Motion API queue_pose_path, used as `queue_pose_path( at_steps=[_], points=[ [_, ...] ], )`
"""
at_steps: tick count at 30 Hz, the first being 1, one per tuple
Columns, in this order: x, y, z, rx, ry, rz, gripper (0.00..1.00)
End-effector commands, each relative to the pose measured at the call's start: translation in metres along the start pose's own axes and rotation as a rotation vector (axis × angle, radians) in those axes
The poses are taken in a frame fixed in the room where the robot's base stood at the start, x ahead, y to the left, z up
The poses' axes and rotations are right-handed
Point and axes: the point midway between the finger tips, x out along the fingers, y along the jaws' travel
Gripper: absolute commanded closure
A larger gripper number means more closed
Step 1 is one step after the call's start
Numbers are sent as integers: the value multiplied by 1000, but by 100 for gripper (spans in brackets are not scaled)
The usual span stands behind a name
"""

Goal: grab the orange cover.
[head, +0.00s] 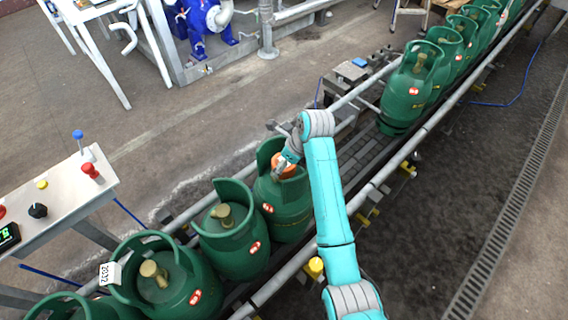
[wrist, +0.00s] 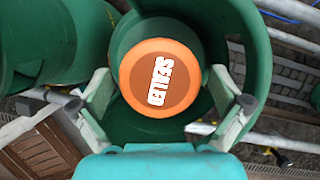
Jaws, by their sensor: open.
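The orange cover (head: 285,164) sits on top of a green gas cylinder (head: 284,208) on the conveyor, inside its collar. In the wrist view the cover (wrist: 183,75) is round and marked "SEALED". My gripper (head: 283,165) is over that cylinder's top. In the wrist view its two fingers (wrist: 167,92) are spread on the left and right of the cover, with gaps on both sides. My gripper is open and empty. The cylinder's valve is hidden under the cover. In the head view, my arm hides part of the cylinder's right side.
More green cylinders with bare brass valves stand close on the left, such as this one (head: 232,232). Another row (head: 412,85) stands farther up the conveyor (head: 358,158). Metal guide rails (head: 405,163) run along both sides. A control panel (head: 62,203) stands at left.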

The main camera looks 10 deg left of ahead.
Motion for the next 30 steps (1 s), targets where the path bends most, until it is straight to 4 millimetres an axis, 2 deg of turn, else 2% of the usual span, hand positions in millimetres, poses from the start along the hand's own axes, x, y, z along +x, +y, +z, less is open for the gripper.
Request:
queue_pose_path(
  at_steps=[4,5,9,11,22,30],
  points=[
    [0,0,0,0,0,0,0],
    [0,0,0,0,0,0,3],
    [0,0,0,0,0,0,38],
    [0,0,0,0,0,0,52],
    [-6,0,3,-1,0,-1,52],
    [-48,-1,20,-2,-3,-3,52]
  ],
)
